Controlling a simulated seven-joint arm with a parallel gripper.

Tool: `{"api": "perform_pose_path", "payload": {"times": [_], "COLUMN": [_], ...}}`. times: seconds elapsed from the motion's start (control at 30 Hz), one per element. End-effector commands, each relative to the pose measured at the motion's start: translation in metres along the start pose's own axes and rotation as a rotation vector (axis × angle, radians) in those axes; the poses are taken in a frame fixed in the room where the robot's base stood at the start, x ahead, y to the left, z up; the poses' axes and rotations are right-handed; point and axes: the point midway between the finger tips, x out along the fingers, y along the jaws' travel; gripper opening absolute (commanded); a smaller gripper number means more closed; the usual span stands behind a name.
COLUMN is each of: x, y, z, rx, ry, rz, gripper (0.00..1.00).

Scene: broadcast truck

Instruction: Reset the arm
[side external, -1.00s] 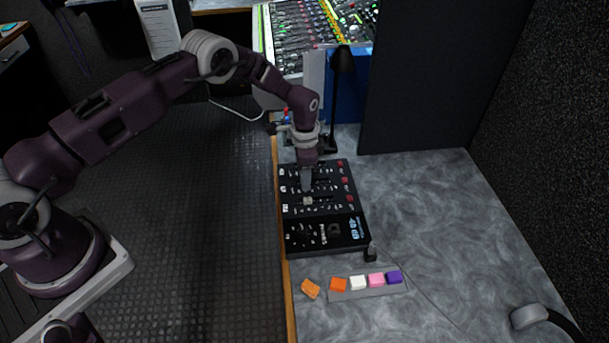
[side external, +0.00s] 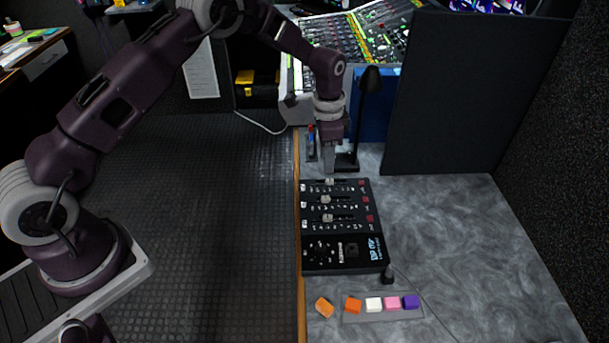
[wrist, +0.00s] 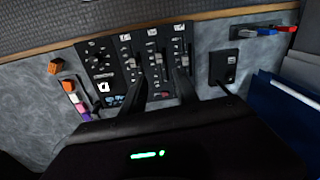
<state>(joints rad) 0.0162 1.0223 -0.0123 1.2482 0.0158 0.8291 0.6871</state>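My gripper (side external: 329,173) points down at the far edge of a black control panel (side external: 340,228), and its body hides a bit of what lies behind. In the wrist view, the two black fingers of my gripper (wrist: 160,92) stand apart with only a view of the panel (wrist: 105,76) between them. The panel has three grey slider knobs: a far one (side external: 329,182), a middle one (side external: 325,199) and a near one (side external: 327,217). The far knob lies just under the fingertips in the side view; I cannot tell whether they touch it.
A black lamp (side external: 369,85) and a dark upright partition (side external: 455,95) stand behind the panel. An orange block (side external: 324,307) lies beside a grey strip (side external: 350,319) with several coloured blocks. A large mixing console (side external: 345,38) is at the back. The grey tabletop (side external: 460,240) at right is clear.

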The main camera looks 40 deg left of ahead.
Motion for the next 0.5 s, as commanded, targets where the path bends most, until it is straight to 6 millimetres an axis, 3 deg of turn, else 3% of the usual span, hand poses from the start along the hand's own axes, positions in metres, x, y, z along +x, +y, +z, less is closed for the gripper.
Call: {"api": "perform_pose_path", "payload": {"times": [0.03, 0.1, 0.2, 0.3, 0.4, 0.5], "x": [-0.044, -0.105, -0.183, -0.243, -0.281, -0.294], "y": [0.002, 0.013, 0.040, 0.078, 0.123, 0.166], "z": [0.004, 0.019, 0.053, 0.100, 0.154, 0.205], "rx": [-0.038, -0.111, -0.221, -0.333, -0.447, -0.551], "ry": [0.029, 0.065, 0.124, 0.188, 0.259, 0.326], "rz": [-0.024, -0.051, -0.087, -0.117, -0.141, -0.155], "gripper": [0.36, 0.36, 0.36, 0.36, 0.36, 0.36]}}
